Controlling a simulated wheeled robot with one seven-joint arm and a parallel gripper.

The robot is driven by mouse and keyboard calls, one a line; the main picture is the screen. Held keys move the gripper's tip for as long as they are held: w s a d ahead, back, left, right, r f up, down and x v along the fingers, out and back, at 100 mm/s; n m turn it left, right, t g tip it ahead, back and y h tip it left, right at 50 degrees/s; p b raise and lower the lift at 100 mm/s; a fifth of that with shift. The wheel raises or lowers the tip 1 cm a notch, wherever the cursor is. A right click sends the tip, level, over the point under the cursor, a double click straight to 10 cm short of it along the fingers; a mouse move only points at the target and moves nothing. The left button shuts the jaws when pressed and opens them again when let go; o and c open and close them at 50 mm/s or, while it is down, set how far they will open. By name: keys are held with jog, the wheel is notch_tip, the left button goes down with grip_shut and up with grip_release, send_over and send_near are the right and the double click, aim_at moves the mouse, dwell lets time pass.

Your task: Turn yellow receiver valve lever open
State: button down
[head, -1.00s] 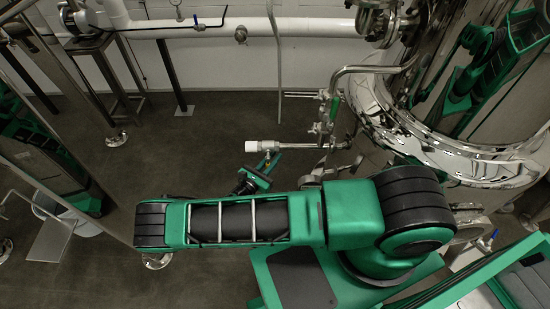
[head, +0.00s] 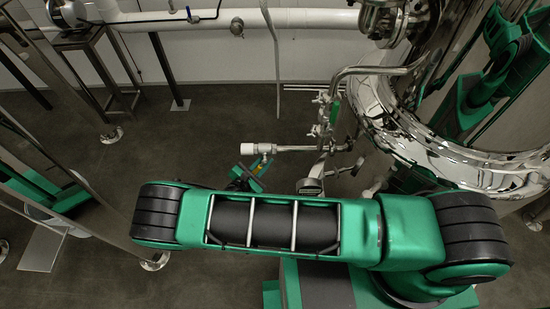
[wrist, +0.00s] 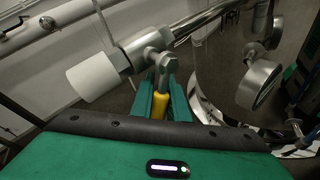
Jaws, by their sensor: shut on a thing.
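The yellow valve lever (wrist: 160,104) hangs below a steel valve body (wrist: 150,48) in the wrist view. My gripper (wrist: 157,100) is shut on the lever, with a green finger on each side of it. The lever's lower end is hidden behind my gripper body. In the head view the valve, with its white end piece (head: 254,148), sits at the end of a horizontal steel pipe (head: 298,148). My gripper (head: 256,172) shows just below it, partly hidden by my arm.
A gauge (wrist: 260,84) stands right of the valve in the wrist view. A vertical pipe with fittings (head: 325,125) and the shiny tank (head: 440,150) stand to the right. A white wall pipe (head: 190,22) runs along the back.

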aim_at(257, 169)
jog(key=shift+w+a+r, duration=0.2)
jog(key=shift+w, duration=0.05)
jog(key=c, duration=1.9)
grip_release()
jog(key=shift+o, duration=0.9)
jog(key=shift+s+d+f, duration=0.1)
jog(key=shift+s, duration=0.05)
jog(key=v, duration=1)
jog(key=shift+s+a, duration=0.2)
jog(key=shift+s, duration=0.05)
